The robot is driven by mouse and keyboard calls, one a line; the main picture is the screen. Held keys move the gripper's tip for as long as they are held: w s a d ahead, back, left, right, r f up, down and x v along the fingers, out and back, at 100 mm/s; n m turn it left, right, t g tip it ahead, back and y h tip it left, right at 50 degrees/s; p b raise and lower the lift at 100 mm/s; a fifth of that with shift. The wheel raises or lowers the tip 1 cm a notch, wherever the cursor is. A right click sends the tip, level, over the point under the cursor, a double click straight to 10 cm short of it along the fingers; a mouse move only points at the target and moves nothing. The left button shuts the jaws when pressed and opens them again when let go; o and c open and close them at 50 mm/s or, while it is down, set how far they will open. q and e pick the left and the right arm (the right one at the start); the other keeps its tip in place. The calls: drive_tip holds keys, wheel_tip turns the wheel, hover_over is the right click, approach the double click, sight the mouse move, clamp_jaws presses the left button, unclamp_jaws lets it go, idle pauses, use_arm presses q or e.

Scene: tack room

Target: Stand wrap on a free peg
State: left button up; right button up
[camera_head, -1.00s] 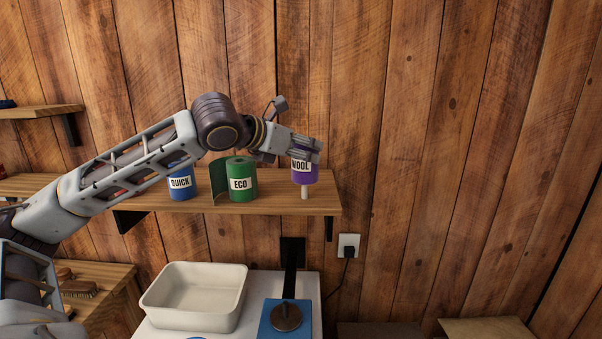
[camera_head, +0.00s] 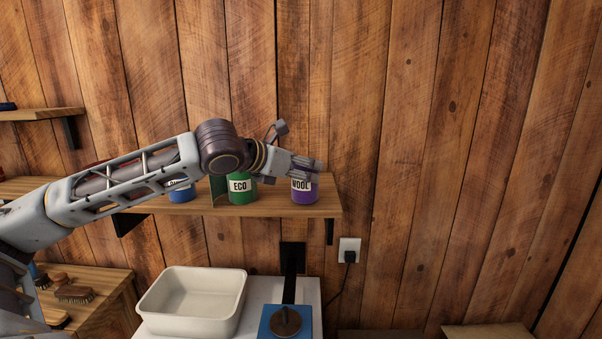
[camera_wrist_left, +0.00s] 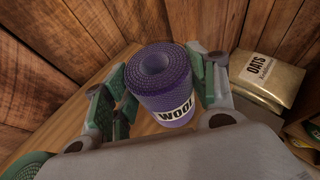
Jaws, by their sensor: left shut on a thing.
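A purple roll of wrap labelled WOOL (camera_head: 305,190) is upright at the right end of the wall shelf (camera_head: 270,205). Its base looks level with the shelf board, and no peg shows beneath it. My left gripper (camera_head: 304,166) is shut on it from above. In the left wrist view the wool wrap (camera_wrist_left: 160,78) stands between the green-padded fingers (camera_wrist_left: 166,90). A green roll labelled ECO (camera_head: 242,188) stands to its left with a loose flap. A blue roll (camera_head: 180,190) further left is partly hidden by my arm. My right gripper is out of view.
A bag labelled OATS (camera_wrist_left: 266,78) shows at the right in the left wrist view. Below the shelf are a cream tray (camera_head: 193,303) and a blue device (camera_head: 285,322). Brushes (camera_head: 73,293) lie lower left. The plank wall is close behind the shelf.

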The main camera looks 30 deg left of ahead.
use_arm(q)
drive_tip(key=shift+f, duration=0.25)
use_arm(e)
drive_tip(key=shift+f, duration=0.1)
use_arm(q)
drive_tip(key=o, duration=1)
drive_tip(key=shift+o, duration=0.2)
drive_tip(key=shift+r, duration=0.2)
drive_tip(key=shift+s, duration=0.1)
drive_tip(key=shift+b+v, duration=0.5)
drive_tip(key=shift+v, duration=1.05)
drive_tip(key=b, duration=0.2)
approach(295, 167)
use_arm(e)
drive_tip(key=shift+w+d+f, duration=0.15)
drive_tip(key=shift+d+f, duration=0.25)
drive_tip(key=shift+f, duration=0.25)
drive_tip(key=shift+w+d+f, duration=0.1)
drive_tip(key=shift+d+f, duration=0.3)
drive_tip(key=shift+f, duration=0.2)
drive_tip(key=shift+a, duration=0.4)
